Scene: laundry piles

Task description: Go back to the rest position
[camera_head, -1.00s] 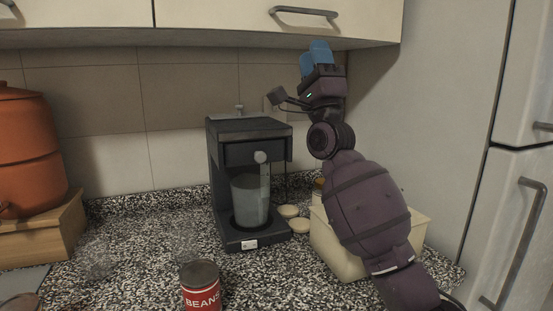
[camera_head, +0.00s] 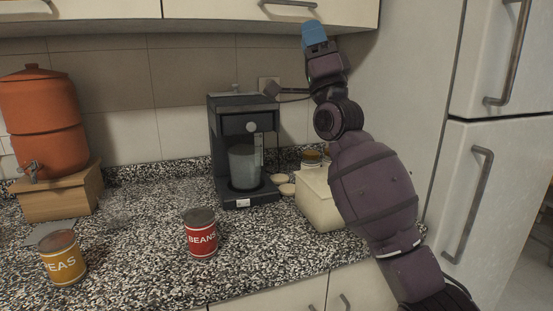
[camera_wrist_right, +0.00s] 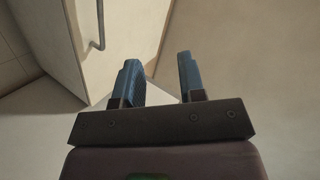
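My right gripper (camera_head: 314,35) has blue fingers and points up, close below the front edge of the upper cabinet. In the right wrist view its two fingers (camera_wrist_right: 160,82) stand apart with nothing between them, so it is open and empty. My right arm rises from the lower right, in front of a cream box on the counter. My left gripper does not show in any view.
A black coffee machine (camera_head: 213,150) with a clear container stands on the speckled counter (camera_head: 140,255). Red (camera_head: 201,236) and yellow (camera_head: 62,262) cans stand in front. An orange dispenser (camera_head: 45,110) sits left on a wooden stand. The fridge (camera_head: 430,160) is right, the upper cabinet (camera_head: 220,10) above.

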